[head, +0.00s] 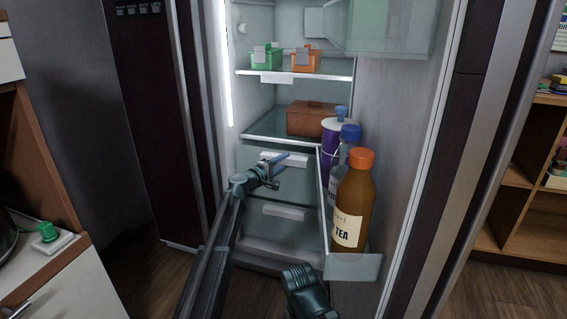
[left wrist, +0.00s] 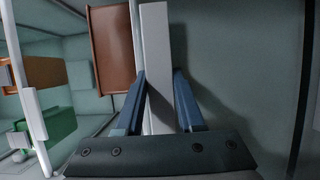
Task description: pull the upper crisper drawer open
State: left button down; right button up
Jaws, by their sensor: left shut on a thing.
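The upper crisper drawer (head: 252,156) is a clear, pale front under the lower glass shelf of the open fridge, with a white bar handle (head: 269,158). It looks about in line with the shelf edge above; I cannot tell whether it stands slightly out. My left gripper (head: 283,161) is at this handle, with blue fingers shut on it. In the left wrist view, the handle (left wrist: 155,40) is a white bar running between the two fingers (left wrist: 158,78). The arm hides part of the drawer front.
The lower crisper drawer (head: 284,211) is just below. The open fridge door on the right carries a tea bottle (head: 355,200), a blue-capped bottle (head: 343,155) and a purple container (head: 332,140). A brown box (head: 311,117) sits on the shelf above. Green (head: 264,58) and orange (head: 306,61) containers stand higher.

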dwell(0.7)
pick_arm(q)
jog(key=s+a, duration=0.4)
jog(key=s, duration=0.8)
jog(key=s+a, duration=0.4)
jog(key=s, duration=0.9)
jog(key=shift+a, duration=0.1)
jog(key=c, duration=0.5)
grip_release()
jog(key=v, duration=1.3)
jog(key=shift+s+a, duration=0.2)
jog(key=shift+s, duration=0.1)
